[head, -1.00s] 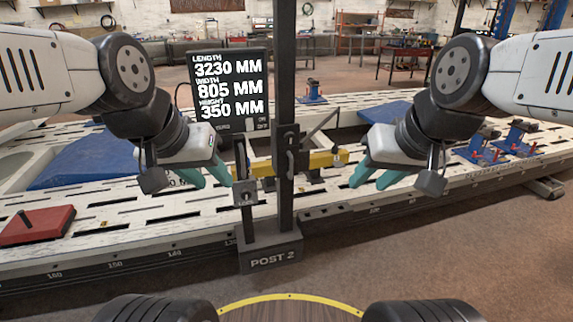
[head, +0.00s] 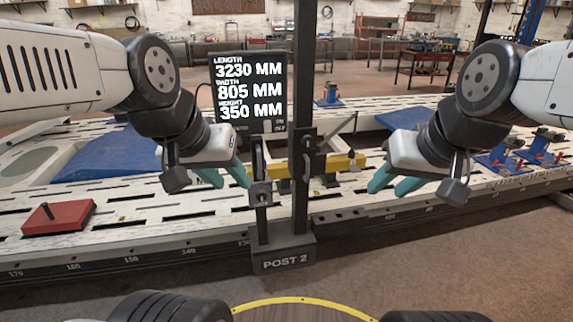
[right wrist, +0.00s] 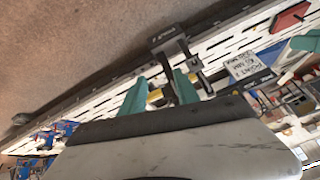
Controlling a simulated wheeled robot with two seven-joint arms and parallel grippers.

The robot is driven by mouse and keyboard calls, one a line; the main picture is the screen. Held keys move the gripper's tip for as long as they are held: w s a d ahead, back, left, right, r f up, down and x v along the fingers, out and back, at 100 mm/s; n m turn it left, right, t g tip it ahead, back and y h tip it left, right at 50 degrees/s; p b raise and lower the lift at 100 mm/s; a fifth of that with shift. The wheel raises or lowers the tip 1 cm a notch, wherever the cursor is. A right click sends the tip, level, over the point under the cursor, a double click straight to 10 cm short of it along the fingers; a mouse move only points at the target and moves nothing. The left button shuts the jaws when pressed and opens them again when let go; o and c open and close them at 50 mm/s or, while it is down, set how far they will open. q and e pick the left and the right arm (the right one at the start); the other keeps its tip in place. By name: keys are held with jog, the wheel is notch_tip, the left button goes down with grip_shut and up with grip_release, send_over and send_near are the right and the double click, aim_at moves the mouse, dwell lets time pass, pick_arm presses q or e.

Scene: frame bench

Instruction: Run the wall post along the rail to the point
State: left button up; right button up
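The wall post (head: 301,110) stands upright at the bench's front rail (head: 160,255), its base marked POST 2 (head: 284,260). A yellow crossbar (head: 343,163) sits across it at mid-height. My left gripper (head: 236,183) is open, its teal fingers apart beside the bar's left side. My right gripper (head: 388,188) is open by the bar's right end. In the right wrist view a yellow end (right wrist: 156,97) shows between its spread fingers, with no clear grip.
A display (head: 248,90) behind the post reads length 3230, width 805, height 350 mm. A red block (head: 58,217) lies on the bench at left, a blue panel (head: 105,155) behind it. Blue stands (head: 535,150) are at right. The floor in front is clear.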

aim_at(260, 161)
dwell(0.5)
jog(key=w+a+r+n+t, duration=0.1)
jog(key=w+a+t, duration=0.25)
jog(key=w, duration=1.75)
jog(key=w+a+f+n+t+y, duration=0.1)
jog(key=w+a+f, duration=0.25)
jog(key=w, duration=0.45)
jog(key=w+a+f+t+y, duration=0.1)
jog(key=w+a+f, duration=0.1)
jog(key=w+a, duration=0.45)
jog(key=w+a+f+n+t+y, duration=0.2)
jog(key=w+a+f, duration=0.6)
jog(key=w+f, duration=0.2)
jog(key=a+f+n+t+y, duration=0.1)
jog(key=a+f+t+y, duration=0.15)
jog(key=a+f, duration=0.7)
jog(key=w, duration=0.2)
jog(key=w+a+f, duration=0.1)
jog(key=w, duration=0.1)
jog(key=w+a, duration=0.1)
jog(key=w, duration=0.1)
jog(key=shift+f, duration=0.2)
jog(key=shift+c, duration=0.2)
grip_shut()
